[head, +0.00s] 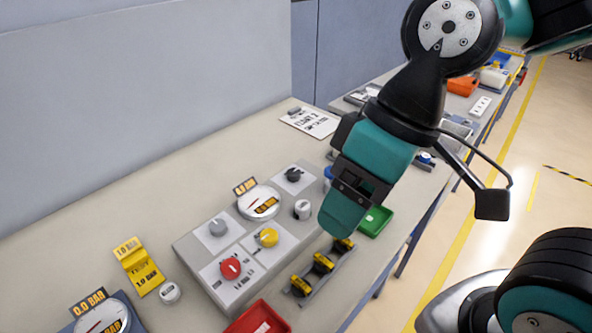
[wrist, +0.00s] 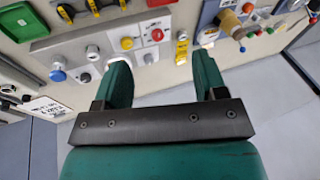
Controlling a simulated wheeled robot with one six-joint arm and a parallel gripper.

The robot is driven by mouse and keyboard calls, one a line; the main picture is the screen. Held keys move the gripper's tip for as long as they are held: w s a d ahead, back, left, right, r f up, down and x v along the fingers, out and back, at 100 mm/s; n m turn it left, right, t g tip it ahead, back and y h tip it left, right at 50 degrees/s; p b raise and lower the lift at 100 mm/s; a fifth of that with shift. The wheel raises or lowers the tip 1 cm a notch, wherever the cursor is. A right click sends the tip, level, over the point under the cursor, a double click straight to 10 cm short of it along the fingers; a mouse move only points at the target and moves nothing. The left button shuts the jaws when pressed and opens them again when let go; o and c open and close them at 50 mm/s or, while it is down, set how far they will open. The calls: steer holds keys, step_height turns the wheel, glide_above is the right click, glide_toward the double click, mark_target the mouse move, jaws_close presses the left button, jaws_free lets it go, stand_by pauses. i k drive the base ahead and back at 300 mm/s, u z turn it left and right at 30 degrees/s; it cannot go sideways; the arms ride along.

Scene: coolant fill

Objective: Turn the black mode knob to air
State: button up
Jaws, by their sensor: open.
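The black mode knob (head: 293,175) sits on a pale square plate at the far end of the grey control panel (head: 190,246) in the head view. Its markings are too small to read. A small dark knob (wrist: 85,77) left of my finger in the wrist view seems to be the same one. My gripper (head: 345,212) hangs to the right of the panel, apart from the knob. In the wrist view its two green fingers (wrist: 162,72) are spread with nothing between them.
The panel also carries a red knob (head: 230,268), a yellow knob (head: 268,237), a grey knob (head: 218,227) and a round gauge (head: 259,202). A rack of yellow-black parts (head: 323,263), a red tray (head: 258,320) and a green tray (head: 376,220) lie nearby. A wall stands behind.

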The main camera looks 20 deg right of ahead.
mark_target(294, 174)
steer(key=k, duration=0.5)
steer(key=u, duration=0.9)
steer(key=i, duration=0.7)
steer(key=z, duration=0.65)
